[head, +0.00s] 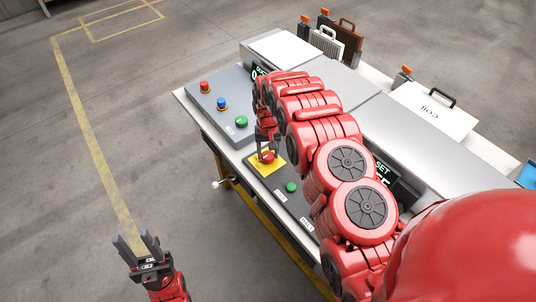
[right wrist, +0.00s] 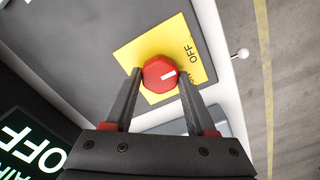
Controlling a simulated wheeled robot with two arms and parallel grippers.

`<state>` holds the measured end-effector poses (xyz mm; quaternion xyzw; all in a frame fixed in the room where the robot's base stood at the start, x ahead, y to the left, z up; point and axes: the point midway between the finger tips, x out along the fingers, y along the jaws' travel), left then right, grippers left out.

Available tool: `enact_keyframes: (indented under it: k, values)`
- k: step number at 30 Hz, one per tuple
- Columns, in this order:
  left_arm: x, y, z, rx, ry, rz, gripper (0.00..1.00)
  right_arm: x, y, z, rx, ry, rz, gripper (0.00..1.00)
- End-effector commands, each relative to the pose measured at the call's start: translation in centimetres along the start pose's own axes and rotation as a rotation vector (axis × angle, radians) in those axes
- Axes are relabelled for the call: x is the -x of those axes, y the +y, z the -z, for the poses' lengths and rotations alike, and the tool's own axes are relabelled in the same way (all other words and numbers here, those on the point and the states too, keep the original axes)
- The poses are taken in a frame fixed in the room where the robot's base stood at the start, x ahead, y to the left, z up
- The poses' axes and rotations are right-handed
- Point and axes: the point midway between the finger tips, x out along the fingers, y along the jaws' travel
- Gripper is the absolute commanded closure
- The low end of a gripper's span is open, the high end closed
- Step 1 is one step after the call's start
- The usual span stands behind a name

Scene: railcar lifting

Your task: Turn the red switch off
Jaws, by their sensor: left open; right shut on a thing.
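The red switch (head: 268,157) is a round knob on a yellow plate (head: 259,166) on the grey control panel. In the right wrist view the knob (right wrist: 158,72) has a white mark pointing right; the word OFF is printed on the plate to its right. My right gripper (head: 266,150) reaches down from above and is shut on the red switch, one finger on each side of it, as the right wrist view also shows (right wrist: 160,77). My left gripper (head: 137,246) is open and empty, over the floor at the lower left, away from the panel.
Red (head: 205,86), blue (head: 222,103) and green (head: 241,121) buttons sit on the panel's far part. Another green button (head: 291,187) is near the switch. Cases stand at the back. Floor at left is clear.

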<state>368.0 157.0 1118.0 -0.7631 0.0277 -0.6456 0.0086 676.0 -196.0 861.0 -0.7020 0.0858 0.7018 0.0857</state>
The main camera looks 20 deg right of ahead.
Motion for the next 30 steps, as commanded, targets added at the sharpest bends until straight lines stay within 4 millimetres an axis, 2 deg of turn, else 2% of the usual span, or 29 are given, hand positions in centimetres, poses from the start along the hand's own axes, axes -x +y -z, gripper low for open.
enact_keyframes:
  k: [15, 16, 18, 20, 21, 30]
  values:
    - [0.17, 0.01, -0.03, 0.0, 0.0, 0.0, 0.55, -0.03, 0.0, -0.07, 0.019, -0.002, 0.0, 0.99]
    - [0.18, 0.01, -0.03, 0.0, 0.0, 0.0, 0.55, -0.03, 0.0, -0.06, 0.019, -0.002, 0.0, 0.38]
    - [0.17, 0.01, -0.03, 0.0, 0.0, 0.0, 0.55, -0.03, -0.01, -0.06, 0.019, -0.001, 0.0, 0.26]
    - [0.17, 0.01, -0.03, 0.0, 0.0, 0.0, 0.55, -0.03, 0.0, -0.05, 0.018, -0.001, 0.0, 0.15]
    - [0.17, 0.01, -0.02, 0.0, 0.0, 0.0, 0.55, -0.02, 0.0, -0.04, 0.018, -0.001, 0.0, 0.14]
    - [0.21, 0.01, -0.04, 0.0, 0.0, 0.0, 0.55, 0.07, 0.0, 0.0, 0.017, 0.0, 0.0, 0.14]
